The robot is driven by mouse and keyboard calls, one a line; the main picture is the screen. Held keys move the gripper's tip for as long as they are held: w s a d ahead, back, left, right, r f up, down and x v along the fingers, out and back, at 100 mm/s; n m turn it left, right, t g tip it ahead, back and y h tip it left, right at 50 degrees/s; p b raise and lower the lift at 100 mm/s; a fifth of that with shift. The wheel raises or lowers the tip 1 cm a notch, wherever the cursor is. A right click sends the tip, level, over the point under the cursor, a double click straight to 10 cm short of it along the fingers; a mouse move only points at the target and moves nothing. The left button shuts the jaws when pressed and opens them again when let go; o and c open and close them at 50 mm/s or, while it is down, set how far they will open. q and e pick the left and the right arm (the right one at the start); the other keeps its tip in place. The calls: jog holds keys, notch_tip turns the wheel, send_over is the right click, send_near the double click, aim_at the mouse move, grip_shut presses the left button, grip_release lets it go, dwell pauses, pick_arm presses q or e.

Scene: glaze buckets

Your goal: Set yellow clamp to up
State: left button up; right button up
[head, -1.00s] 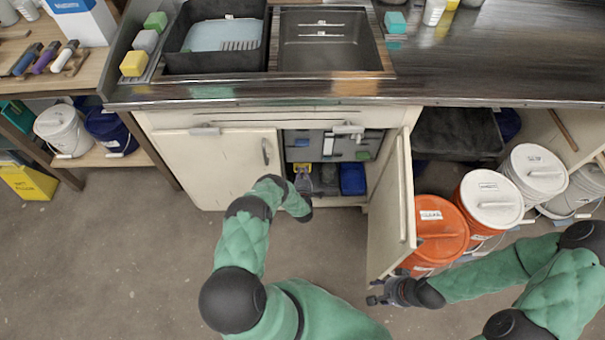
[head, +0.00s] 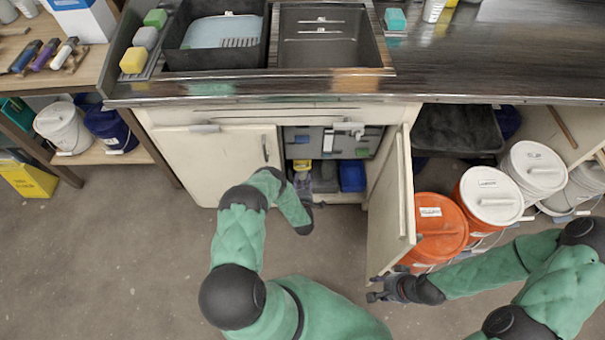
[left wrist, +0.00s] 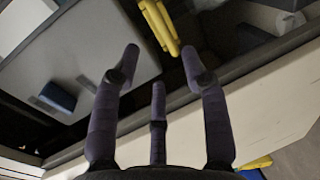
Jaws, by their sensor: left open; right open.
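A yellow piece (head: 302,165), likely the yellow clamp, shows in the open cabinet under the sink. In the left wrist view, yellow bars (left wrist: 161,24) lie just beyond the fingertips; their clamp position cannot be made out. My left gripper (left wrist: 161,54) has its fingers spread and nothing between them, and stays apart from the yellow bars. My right gripper (head: 374,289) is open and empty by the lower edge of the open cabinet door (head: 391,210).
A grey panel (head: 330,142) spans the cabinet's upper part, with a blue bin (head: 352,176) below. The left door (head: 215,165) is closed. An orange bucket (head: 438,225) and a white-lidded bucket (head: 490,195) stand right of the open door. Floor in front is clear.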

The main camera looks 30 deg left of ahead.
pick_arm(q)
jog(key=shift+v, duration=2.35)
